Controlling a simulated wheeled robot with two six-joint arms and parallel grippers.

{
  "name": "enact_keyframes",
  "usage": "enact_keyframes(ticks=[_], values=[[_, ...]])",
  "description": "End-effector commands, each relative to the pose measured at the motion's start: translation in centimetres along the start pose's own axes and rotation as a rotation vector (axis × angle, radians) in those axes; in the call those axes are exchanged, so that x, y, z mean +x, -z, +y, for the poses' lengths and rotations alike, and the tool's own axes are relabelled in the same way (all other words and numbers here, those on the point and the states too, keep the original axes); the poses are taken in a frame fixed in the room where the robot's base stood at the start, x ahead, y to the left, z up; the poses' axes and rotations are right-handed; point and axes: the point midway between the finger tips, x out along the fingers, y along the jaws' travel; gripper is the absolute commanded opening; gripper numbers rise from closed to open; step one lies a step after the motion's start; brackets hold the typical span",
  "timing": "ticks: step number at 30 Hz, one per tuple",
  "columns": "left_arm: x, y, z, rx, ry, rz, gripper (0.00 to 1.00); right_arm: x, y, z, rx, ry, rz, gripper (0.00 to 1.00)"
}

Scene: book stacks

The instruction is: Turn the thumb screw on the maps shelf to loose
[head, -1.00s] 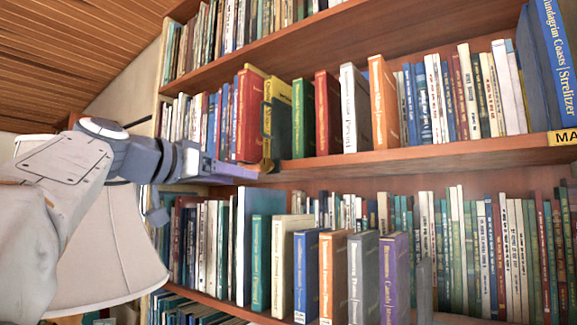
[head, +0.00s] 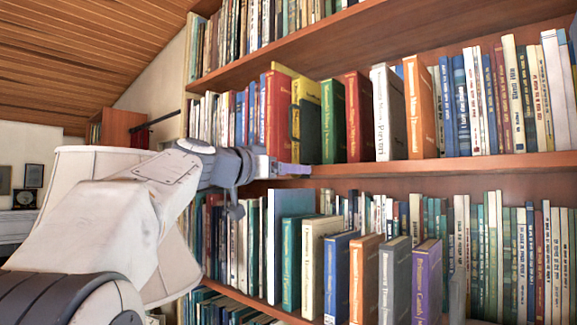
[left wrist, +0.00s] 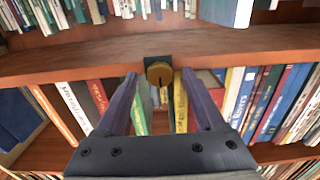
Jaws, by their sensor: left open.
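The thumb screw (left wrist: 159,73) is a round brass knob with a dark line down its face. It sits on a small dark plate on the edge of the wooden shelf (left wrist: 240,62) in the left wrist view. My left gripper (left wrist: 158,76) is open, with one purple finger on each side of the knob and a gap visible at both sides. In the head view my left gripper (head: 290,168) is at the upper shelf's front edge, below the yellow and green books; the screw cannot be made out there. My right gripper is not in view.
Books stand along the upper shelf (head: 450,167), including a green one (head: 333,125) and a white one (head: 382,112) close above the gripper. More books, such as a purple one (head: 427,280), stand on the shelf below. A pale lampshade (head: 85,160) is behind my arm.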

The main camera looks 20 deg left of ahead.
Motion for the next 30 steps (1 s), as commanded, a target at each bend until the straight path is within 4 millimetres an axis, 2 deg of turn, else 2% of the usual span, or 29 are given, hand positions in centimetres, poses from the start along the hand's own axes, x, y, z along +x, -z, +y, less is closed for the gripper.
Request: enact_keyframes(ticks=[5, 8, 9, 11, 20, 30], values=[[0.0, -0.1, 0.0, 0.0, 0.0, 0.0, 0.71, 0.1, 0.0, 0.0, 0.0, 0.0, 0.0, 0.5], [0.0, -0.1, 0.0, 0.0, 0.0, 0.0, 0.36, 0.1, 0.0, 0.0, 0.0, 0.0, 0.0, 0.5], [0.0, -0.1, 0.0, 0.0, 0.0, 0.0, 0.21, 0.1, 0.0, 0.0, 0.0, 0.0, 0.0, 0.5], [0.0, -0.1, 0.0, 0.0, 0.0, -0.001, 0.0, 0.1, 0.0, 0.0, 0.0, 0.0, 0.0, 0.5], [0.0, -0.1, 0.0, -0.026, 0.0, 0.0, 0.0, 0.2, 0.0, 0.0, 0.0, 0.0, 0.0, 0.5], [0.0, -0.2, 0.0, -0.226, 0.0, -0.001, 0.0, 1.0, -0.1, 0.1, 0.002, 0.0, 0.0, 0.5]])
